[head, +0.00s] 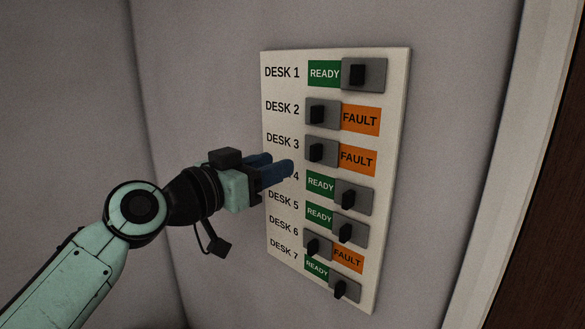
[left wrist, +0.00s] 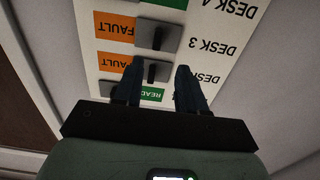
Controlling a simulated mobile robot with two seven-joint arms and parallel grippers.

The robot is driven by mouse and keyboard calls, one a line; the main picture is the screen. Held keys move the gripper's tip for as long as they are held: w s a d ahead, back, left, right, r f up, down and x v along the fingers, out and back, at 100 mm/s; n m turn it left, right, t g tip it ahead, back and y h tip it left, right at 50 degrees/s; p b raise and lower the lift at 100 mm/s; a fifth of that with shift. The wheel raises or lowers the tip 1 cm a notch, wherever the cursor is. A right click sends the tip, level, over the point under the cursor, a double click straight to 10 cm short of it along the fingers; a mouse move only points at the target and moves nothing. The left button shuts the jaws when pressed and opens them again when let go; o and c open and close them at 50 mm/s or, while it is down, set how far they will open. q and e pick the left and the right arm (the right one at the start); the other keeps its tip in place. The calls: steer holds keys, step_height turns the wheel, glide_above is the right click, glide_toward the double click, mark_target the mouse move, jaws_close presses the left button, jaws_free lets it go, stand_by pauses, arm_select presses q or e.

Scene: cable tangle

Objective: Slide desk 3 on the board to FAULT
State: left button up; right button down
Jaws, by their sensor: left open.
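The pale board (head: 390,150) hangs on the wall with rows labelled DESK 1 to DESK 7. The desk 3 slider (head: 321,152), a grey plate with a black knob, sits at the left of its row, with the orange FAULT label (head: 358,160) uncovered to its right. In the left wrist view the board is upside down, and the desk 3 slider (left wrist: 157,34) lies beyond the fingertips. My left gripper (head: 276,168) is open and empty, its blue fingers in front of the board's left part near the DESK 4 label, which they partly hide. Contact with the board cannot be told.
The desk 2 slider (head: 322,115) is just above and also at the left, with FAULT showing. The desk 4 slider (head: 351,195) is just below, at the right, with READY showing. A pale door frame (head: 480,170) stands right of the board.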

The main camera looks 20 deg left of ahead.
arm_select(q)
steer(key=v, duration=0.4)
steer(key=shift+a+b, duration=0.1)
steer(key=shift+b, duration=0.25)
